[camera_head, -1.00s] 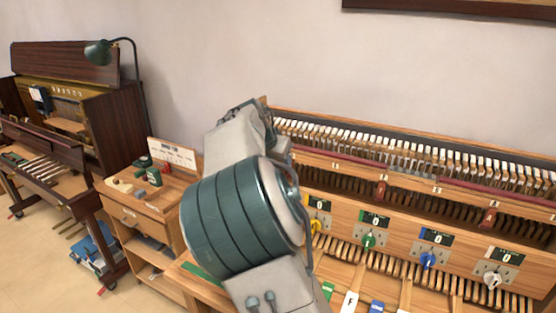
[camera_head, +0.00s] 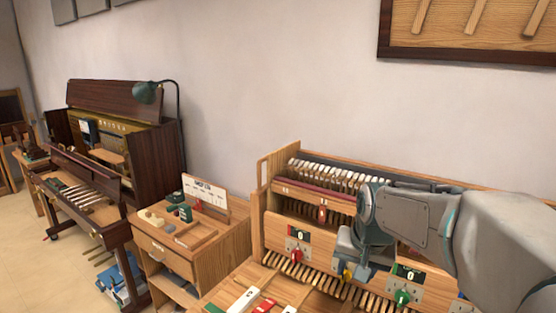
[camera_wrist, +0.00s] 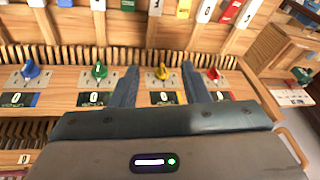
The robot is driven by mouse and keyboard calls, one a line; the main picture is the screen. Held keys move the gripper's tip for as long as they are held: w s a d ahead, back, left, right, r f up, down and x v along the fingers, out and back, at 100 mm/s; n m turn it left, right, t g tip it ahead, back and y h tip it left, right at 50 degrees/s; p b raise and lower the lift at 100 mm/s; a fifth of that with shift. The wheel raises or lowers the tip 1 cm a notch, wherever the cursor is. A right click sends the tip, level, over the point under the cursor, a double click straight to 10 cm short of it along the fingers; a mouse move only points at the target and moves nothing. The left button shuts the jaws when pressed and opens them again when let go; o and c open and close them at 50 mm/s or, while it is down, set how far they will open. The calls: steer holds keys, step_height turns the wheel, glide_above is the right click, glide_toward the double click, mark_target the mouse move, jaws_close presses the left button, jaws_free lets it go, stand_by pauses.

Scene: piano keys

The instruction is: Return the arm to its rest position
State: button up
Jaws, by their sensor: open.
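My arm (camera_head: 430,220) reaches in from the right in the head view. My gripper (camera_head: 354,264) points down in front of the wooden key frame. In the wrist view my gripper (camera_wrist: 159,68) is open, with its two fingers apart and nothing held. The yellow knob (camera_wrist: 162,73) shows between the fingers in that view; I cannot tell how far it is from them. The red knob (camera_wrist: 213,74), green knob (camera_wrist: 99,71) and blue knob (camera_wrist: 31,70) sit in the same row, beside counters reading 0. In the head view, the arm hides part of the key frame.
The wooden key frame (camera_head: 262,205) stands against the wall. Loose coloured keys, among them a red-tipped one (camera_head: 265,306), lie in front of it.

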steer(key=s+a+f+n, duration=0.1)
steer(key=s+f+n, duration=0.2)
steer(key=s, duration=1.4)
steer(key=shift+s+a+n, duration=0.2)
steer(key=shift+n, duration=0.2)
